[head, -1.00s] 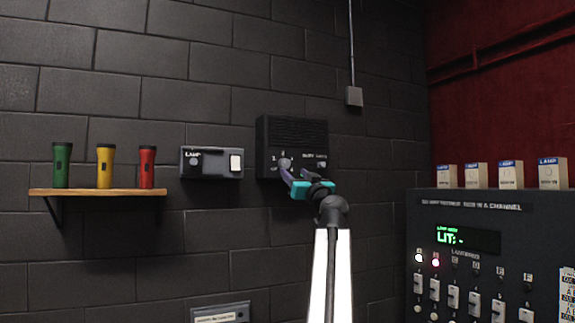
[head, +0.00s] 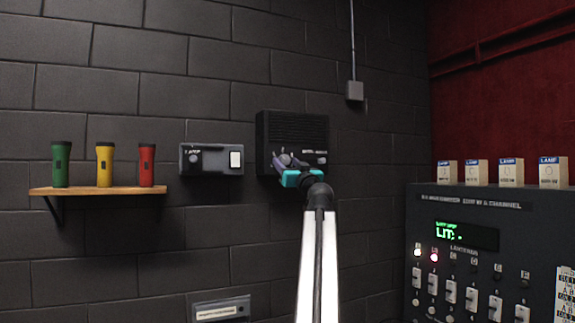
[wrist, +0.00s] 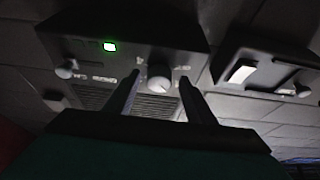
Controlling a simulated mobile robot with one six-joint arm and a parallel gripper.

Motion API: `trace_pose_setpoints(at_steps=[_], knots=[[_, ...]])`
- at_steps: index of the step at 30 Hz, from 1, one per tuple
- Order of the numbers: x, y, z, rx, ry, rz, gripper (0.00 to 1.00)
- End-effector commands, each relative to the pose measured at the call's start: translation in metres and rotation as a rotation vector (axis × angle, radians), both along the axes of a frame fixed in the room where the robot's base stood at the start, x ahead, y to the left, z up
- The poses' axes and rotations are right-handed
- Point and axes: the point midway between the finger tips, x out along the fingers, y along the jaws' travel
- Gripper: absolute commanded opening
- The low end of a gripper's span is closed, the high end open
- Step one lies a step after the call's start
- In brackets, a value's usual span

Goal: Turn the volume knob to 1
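A dark speaker box (head: 270,128) with a slotted grille is fixed to the wall. In the wrist view the box (wrist: 90,28) appears upside down, with a round grey knob (wrist: 158,78) and small, mostly unreadable marks around it. My gripper (head: 288,160) is in front of the box's lower left and covers the knob in the head view. In the wrist view my gripper (wrist: 160,80) is open, with one finger on each side of the knob. Gaps show between the knob and the fingers. The knob's exact setting cannot be read.
A lamp switch box (head: 211,160) is close on the left of the speaker. A green light (wrist: 110,46) and another knob (wrist: 66,70) are on the speaker box. A shelf (head: 100,191) with three flashlights is farther left. A dark control panel (head: 470,215) stands right.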

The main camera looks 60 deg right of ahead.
Motion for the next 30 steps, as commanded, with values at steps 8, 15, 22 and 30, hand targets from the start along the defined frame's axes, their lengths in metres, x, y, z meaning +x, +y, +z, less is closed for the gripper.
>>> trace_pose_setpoints(at_steps=[8, 15, 22, 30], knots=[[-0.0001, 0.0001, 0.0000, 0.000, 0.000, 0.000, 0.09], [0.0001, -0.0006, -0.0019, -0.007, 0.005, 0.000, 0.09], [0.0004, -0.0016, -0.0034, -0.030, 0.022, 0.001, 0.09], [-0.0002, -0.0020, -0.0028, -0.057, 0.041, 0.001, 0.09]])
